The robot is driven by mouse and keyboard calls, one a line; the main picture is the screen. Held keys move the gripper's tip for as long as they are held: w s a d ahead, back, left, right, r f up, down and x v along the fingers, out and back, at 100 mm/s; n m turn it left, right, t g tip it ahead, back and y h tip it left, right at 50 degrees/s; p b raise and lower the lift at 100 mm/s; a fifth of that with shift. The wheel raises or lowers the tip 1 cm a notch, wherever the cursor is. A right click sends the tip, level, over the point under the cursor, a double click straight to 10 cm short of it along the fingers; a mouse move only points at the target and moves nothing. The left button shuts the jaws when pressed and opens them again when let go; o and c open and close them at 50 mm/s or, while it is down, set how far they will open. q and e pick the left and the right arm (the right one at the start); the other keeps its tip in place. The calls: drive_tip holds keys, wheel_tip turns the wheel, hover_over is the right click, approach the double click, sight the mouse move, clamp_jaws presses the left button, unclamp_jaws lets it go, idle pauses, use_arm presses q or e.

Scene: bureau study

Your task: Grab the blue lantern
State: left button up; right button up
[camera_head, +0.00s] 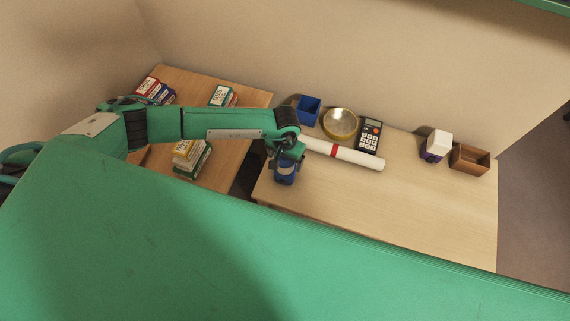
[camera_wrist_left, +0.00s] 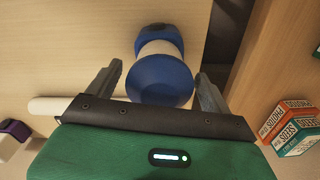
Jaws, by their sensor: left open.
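The blue lantern (camera_wrist_left: 160,80) has a blue top and base with a pale middle. In the left wrist view it lies between the two spread fingers of my left gripper (camera_wrist_left: 157,76). The fingers stand apart from its sides, with a gap showing on each side. In the head view the lantern (camera_head: 285,176) shows at the left end of the light wooden desk, partly hidden under my left gripper (camera_head: 287,161). My left gripper is open and points down over it. My right gripper is not in view.
A white rolled paper with a red band (camera_head: 345,154) lies right of the lantern. Behind are a blue box (camera_head: 307,110), a magnifier (camera_head: 341,124) and a calculator (camera_head: 369,135). A purple-and-white object (camera_head: 436,146) and wooden box (camera_head: 469,159) stand right. The desk's front right is clear.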

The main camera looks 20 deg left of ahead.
use_arm(q)
drive_tip(key=shift+f, duration=0.1)
drive_tip(key=shift+c, duration=0.2)
drive_tip(key=c, duration=1.4)
drive_tip(key=shift+c, duration=0.9)
